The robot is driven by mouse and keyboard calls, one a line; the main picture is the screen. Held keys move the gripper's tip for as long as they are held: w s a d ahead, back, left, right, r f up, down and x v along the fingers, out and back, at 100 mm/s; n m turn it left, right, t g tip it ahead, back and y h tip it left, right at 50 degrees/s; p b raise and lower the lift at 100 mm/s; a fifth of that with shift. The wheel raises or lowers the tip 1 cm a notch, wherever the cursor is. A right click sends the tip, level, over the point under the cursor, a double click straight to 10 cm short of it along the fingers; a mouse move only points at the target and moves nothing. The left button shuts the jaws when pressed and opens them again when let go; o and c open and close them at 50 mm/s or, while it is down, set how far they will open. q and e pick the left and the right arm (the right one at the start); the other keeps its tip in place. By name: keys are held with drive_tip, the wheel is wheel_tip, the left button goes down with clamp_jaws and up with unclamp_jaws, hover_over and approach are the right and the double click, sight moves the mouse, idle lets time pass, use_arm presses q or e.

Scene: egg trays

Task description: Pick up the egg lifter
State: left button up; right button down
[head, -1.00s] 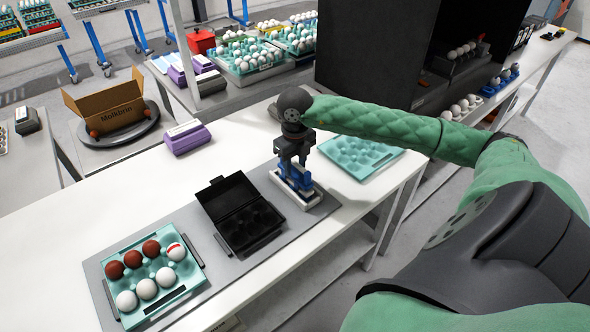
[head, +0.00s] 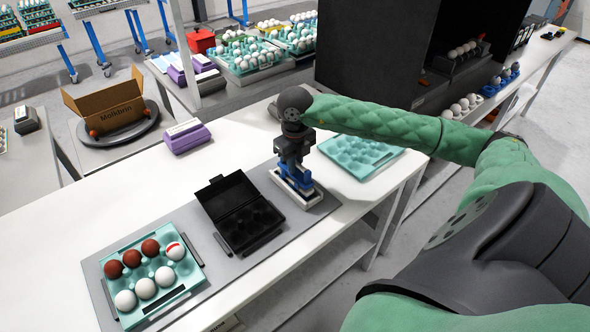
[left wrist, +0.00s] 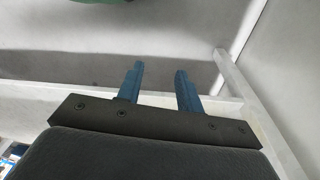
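The egg lifter seems to be the low piece with a white rectangular base (head: 308,199) on the grey mat, just right of the open black egg box. My right gripper (head: 294,183) points down directly over it, its blue fingers low at the lifter. The fingers and the lifter's upper part overlap, so I cannot tell whether they are shut on it. My left gripper (left wrist: 160,88) shows only in the left wrist view. Its two blue fingers are apart with nothing between them.
Left of the lifter are the black egg box (head: 241,238) and a teal tray (head: 174,306) of brown and white eggs. An empty teal tray (head: 362,154) lies just right of my right gripper.

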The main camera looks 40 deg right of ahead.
idle(0.3)
